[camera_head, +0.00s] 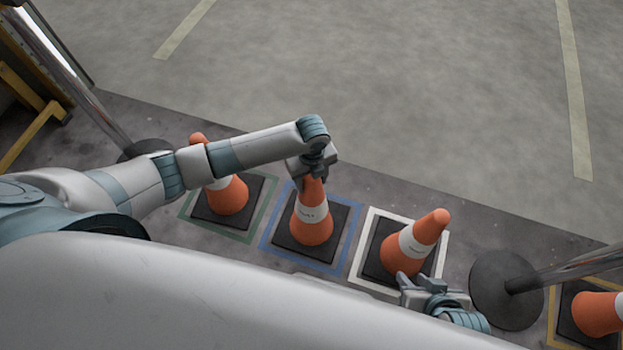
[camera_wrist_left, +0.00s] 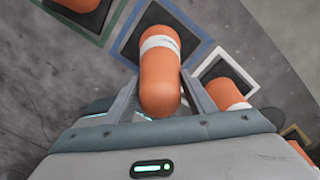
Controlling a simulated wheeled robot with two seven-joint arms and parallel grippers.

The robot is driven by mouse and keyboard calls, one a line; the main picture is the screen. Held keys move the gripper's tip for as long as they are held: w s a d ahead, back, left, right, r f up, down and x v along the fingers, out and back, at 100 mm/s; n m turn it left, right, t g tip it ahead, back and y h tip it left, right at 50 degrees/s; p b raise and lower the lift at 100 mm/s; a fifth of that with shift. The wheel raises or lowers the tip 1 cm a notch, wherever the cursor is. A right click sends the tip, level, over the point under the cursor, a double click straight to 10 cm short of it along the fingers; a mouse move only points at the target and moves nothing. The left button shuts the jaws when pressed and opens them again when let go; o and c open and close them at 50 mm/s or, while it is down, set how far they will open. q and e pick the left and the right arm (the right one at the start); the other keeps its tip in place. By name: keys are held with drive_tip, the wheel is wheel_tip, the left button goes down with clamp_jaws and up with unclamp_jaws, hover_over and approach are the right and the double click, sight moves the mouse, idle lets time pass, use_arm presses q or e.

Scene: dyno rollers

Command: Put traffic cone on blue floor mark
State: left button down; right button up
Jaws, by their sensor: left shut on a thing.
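An orange traffic cone (camera_head: 311,228) with a white band and dark square base stands upright inside the blue floor mark (camera_head: 268,239). The blue mark's outline shows around the base on the visible sides. My left gripper (camera_head: 313,180) is at the top of this cone, shut on it. In the left wrist view the cone (camera_wrist_left: 160,70) sits between the two fingers, with the blue mark (camera_wrist_left: 201,50) beyond it. My right gripper (camera_head: 405,285) is low beside the cone in the white mark; its jaw state is unclear.
A cone (camera_head: 228,196) stands in a green mark (camera_head: 185,207) on the left, partly behind my left arm. Another cone (camera_head: 413,245) is in a white mark (camera_head: 358,258). A cone (camera_head: 597,314) is in a yellow mark at far right. A post with a round base (camera_head: 497,290) stands between.

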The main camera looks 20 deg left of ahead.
use_arm(q)
drive_tip(key=shift+w, duration=0.15)
drive_tip(key=c, duration=0.8)
unclamp_jaws()
wheel_tip(320, 180, up, 11)
drive_tip(key=shift+f+p, duration=0.1)
drive_tip(key=shift+p, duration=0.85)
drive_tip(key=shift+r, duration=0.65)
use_arm(e)
drive_tip(key=shift+s+d+g+h, duration=0.25)
drive_tip(key=shift+s+d+g, duration=0.2)
drive_tip(key=shift+d, duration=0.3)
drive_tip(key=shift+s+d+g+h, duration=0.25)
drive_tip(key=shift+s+d+g, duration=0.15)
drive_tip(key=shift+d, duration=0.3)
drive_tip(key=shift+s, duration=0.1)
